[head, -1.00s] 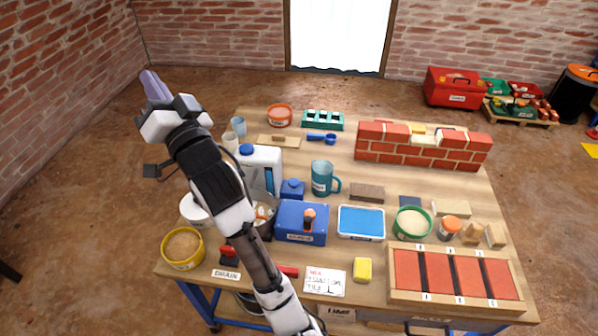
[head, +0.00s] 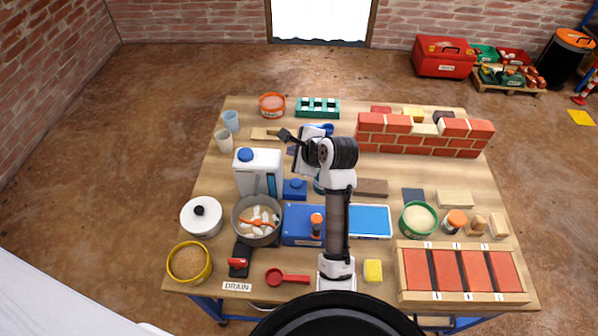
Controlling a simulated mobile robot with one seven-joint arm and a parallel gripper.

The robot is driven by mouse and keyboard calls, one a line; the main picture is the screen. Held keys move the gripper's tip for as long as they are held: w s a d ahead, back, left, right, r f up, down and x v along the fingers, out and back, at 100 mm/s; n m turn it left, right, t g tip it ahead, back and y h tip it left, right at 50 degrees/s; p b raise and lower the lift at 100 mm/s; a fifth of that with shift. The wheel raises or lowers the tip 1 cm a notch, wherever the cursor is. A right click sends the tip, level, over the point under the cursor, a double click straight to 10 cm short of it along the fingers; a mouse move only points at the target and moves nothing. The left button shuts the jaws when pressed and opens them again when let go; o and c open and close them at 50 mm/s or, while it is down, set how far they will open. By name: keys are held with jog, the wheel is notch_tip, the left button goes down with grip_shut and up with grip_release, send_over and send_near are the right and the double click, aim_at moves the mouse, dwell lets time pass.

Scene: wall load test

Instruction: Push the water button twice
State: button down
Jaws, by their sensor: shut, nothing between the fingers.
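A small blue box with a raised blue button (head: 294,189) on top, likely the water button, sits on the table. It is just right of a white water container (head: 259,173) with a blue cap, and behind a larger blue box (head: 302,226). My gripper (head: 307,152) is above the table, behind and slightly right of the button in the picture, apart from it. It is shut and empty. Its fingertips are small and hard to make out beside my wrist.
A grey pot (head: 257,219) with pale pieces and a red spoon stands in front of the container. A brick wall (head: 425,133) stands at the back right. My arm crosses a blue tray's (head: 371,221) left edge. A green bowl (head: 418,218) is further right.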

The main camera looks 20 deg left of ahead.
jog(key=shift+d+f+m+g, duration=0.3)
jog(key=shift+d+f+m, duration=0.2)
jog(key=shift+d+f, duration=0.2)
jog(key=shift+f, duration=0.1)
jog(key=b, duration=1)
send_over(299, 185)
notch_tip(299, 185, down, 6)
jog(key=shift+f, duration=1.25)
jog(key=shift+a+f+p, duration=0.1)
jog(key=shift+f+p, duration=0.05)
jog(key=shift+p, duration=0.4)
jog(key=shift+f, duration=0.25)
